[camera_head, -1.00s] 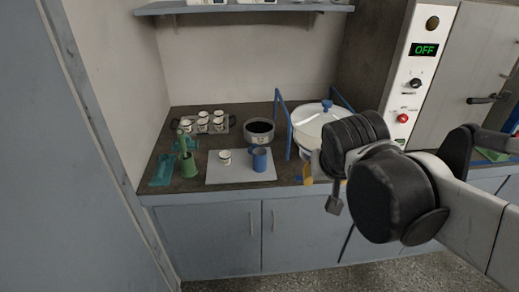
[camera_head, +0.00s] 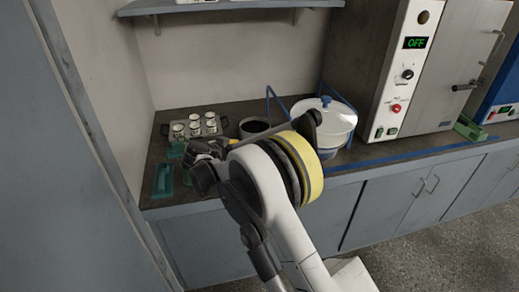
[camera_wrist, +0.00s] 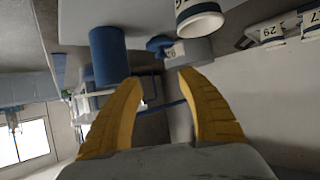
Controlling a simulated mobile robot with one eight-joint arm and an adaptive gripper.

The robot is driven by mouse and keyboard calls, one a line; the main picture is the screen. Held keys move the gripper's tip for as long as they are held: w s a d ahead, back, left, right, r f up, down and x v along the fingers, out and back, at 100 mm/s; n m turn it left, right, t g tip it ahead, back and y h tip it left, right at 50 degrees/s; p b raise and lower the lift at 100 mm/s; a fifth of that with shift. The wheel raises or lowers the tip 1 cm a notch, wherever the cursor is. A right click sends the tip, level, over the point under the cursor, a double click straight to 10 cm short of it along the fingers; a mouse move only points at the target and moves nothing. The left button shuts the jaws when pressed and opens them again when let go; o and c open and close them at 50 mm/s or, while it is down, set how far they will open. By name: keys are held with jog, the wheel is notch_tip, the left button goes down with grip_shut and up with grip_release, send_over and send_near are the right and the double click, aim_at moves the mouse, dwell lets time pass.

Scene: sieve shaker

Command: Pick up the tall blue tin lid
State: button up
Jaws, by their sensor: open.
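The tall blue tin lid (camera_wrist: 108,52) shows in the wrist view as a plain blue cylinder against the pale grey mat (camera_wrist: 135,12), in a picture that looks upside down. It is beyond and left of the left fingertip, not between the fingers. My gripper (camera_wrist: 160,76) has two yellow fingers, spread apart and empty. In the head view my arm hides the blue lid and mat, and my dark gripper (camera_head: 204,165) is over the left part of the counter; its fingertips are hard to make out there.
A white numbered tin (camera_wrist: 199,22) is near the blue lid. Several white tins stand in a rack (camera_head: 217,128) at the back. A dark pot (camera_head: 254,126) and a white lidded vessel (camera_head: 338,120) with blue rails stand to the right. A teal tray (camera_head: 163,180) lies at left.

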jog(key=shift+w+a+f, duration=0.1)
jog(key=shift+a+f, duration=0.15)
jog(key=shift+f, duration=0.15)
jog(key=shift+w+d, duration=0.15)
jog(key=shift+w, duration=0.05)
jog(key=b+x, duration=0.2)
jog(key=x, duration=0.3)
jog(key=shift+w+d+f, duration=0.1)
jog(key=shift+w, duration=0.05)
jog(key=b+x, duration=0.1)
jog(key=x, duration=0.1)
jog(key=f+b+x, duration=0.1)
jog(key=b+x, duration=0.1)
jog(key=x, duration=0.1)
jog(key=shift+r, duration=0.1)
grip_shut()
